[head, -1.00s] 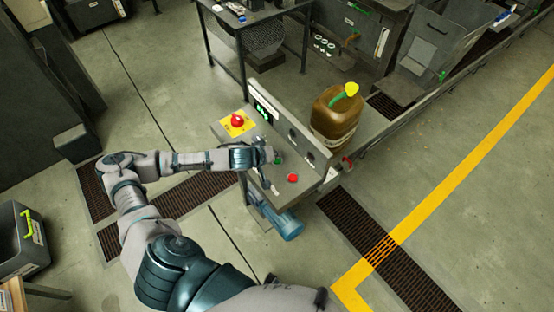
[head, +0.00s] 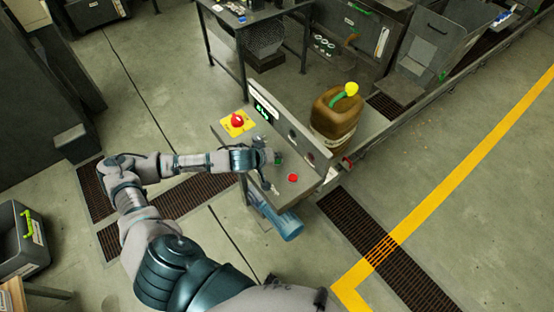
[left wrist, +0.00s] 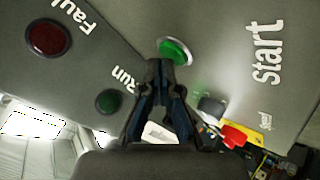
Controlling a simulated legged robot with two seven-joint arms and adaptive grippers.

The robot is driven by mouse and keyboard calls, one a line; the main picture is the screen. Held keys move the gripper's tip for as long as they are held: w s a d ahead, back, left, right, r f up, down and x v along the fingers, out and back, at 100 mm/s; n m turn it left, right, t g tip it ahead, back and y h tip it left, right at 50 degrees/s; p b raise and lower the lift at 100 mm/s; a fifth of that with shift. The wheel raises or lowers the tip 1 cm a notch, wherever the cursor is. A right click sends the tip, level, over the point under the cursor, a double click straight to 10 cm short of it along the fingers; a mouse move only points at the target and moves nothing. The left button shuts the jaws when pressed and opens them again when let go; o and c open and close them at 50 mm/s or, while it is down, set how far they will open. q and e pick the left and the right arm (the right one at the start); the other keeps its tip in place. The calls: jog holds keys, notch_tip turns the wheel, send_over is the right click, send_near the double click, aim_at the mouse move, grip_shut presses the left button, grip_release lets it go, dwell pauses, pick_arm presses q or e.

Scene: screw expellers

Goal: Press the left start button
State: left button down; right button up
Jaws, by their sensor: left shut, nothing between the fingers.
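The control panel (head: 259,135) stands near the middle of the head view. In the left wrist view a green button (left wrist: 174,52) in a silver ring sits on the panel face beside the printed word "start" (left wrist: 266,52). My left gripper (left wrist: 160,66) is shut and empty, its tips close to the lower edge of that button; I cannot tell whether they touch. In the head view my left gripper (head: 273,157) is over the panel, next to a small green button (head: 278,161). My right gripper is not in view.
A red button (head: 293,178) and a red emergency stop on a yellow plate (head: 248,120) flank the gripper. In the left wrist view there are a dark red "Fault" lamp (left wrist: 48,38) and a green "Run" lamp (left wrist: 109,101). A brown canister (head: 334,117) stands behind the panel.

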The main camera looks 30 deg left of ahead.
pick_arm(q)
jog(key=shift+f, duration=0.45)
jog(key=shift+r, duration=0.1)
dwell(0.4)
jog(key=shift+r+p, duration=0.8)
jog(key=shift+p, duration=0.05)
notch_tip(320, 180, up, 5)
jog(key=p, duration=0.5)
jog(key=shift+r, duration=0.1)
dwell(0.5)
